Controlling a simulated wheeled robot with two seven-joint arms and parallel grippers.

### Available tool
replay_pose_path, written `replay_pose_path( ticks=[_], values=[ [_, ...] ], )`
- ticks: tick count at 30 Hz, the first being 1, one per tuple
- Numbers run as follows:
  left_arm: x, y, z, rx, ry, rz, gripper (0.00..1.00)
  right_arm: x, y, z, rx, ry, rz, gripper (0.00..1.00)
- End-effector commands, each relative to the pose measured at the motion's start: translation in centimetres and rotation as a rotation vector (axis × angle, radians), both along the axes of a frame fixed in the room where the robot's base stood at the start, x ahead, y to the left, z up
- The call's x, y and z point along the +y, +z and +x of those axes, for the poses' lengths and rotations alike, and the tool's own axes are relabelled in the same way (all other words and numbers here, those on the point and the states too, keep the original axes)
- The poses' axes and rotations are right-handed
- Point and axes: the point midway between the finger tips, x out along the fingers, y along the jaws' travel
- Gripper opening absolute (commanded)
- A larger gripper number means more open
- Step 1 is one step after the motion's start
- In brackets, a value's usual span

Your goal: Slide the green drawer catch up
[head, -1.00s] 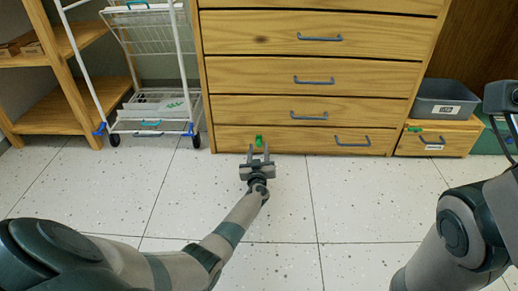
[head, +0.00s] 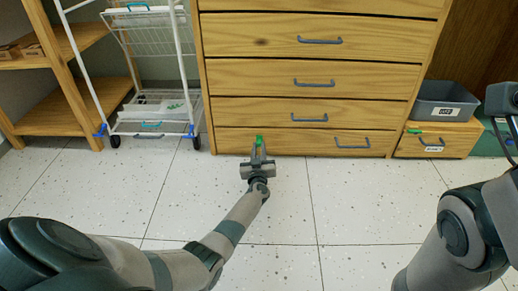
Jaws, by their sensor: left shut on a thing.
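The green drawer catch (head: 259,139) is a small green piece on the front of the bottom drawer (head: 300,143) of the wooden chest, left of that drawer's blue handle. My left gripper (head: 258,147) reaches forward over the floor to the drawer front. Its fingers are closed together on the catch, whose green top shows just above the fingertips. The lower part of the catch is hidden by the fingers.
A white wire cart (head: 150,110) on wheels stands left of the chest, beside a wooden shelf (head: 70,90). A grey bin (head: 442,100) sits on a low wooden drawer box (head: 436,142) at the right. The speckled floor (head: 350,205) before the chest is clear.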

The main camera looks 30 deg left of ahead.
Motion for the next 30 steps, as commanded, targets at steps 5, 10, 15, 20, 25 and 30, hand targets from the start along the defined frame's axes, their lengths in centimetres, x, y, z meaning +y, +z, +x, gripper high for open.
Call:
replay_pose_path(
  ticks=[5,10,15,20,25,30],
  values=[
    [0.0,2.2,0.0,0.001,0.001,-0.001,0.00,0.1,1.7,0.1,0.009,0.012,0.007,0.00],
    [0.0,2.7,0.0,0.000,0.000,-0.001,0.00,0.0,1.6,0.5,0.027,0.014,0.012,0.00],
    [0.0,2.7,0.1,-0.001,0.000,0.000,0.00,-0.1,1.3,0.5,0.026,0.013,0.013,0.00],
    [0.0,2.8,0.1,-0.003,0.000,0.001,0.20,0.0,1.3,0.6,0.027,0.012,0.009,0.00],
    [0.0,2.8,0.1,-0.002,-0.001,0.000,0.37,0.0,1.4,0.5,0.026,0.012,0.008,0.00],
    [0.0,2.7,0.0,-0.001,-0.001,0.000,0.37,0.0,1.5,0.5,0.026,0.012,0.008,0.00]
  ],
)
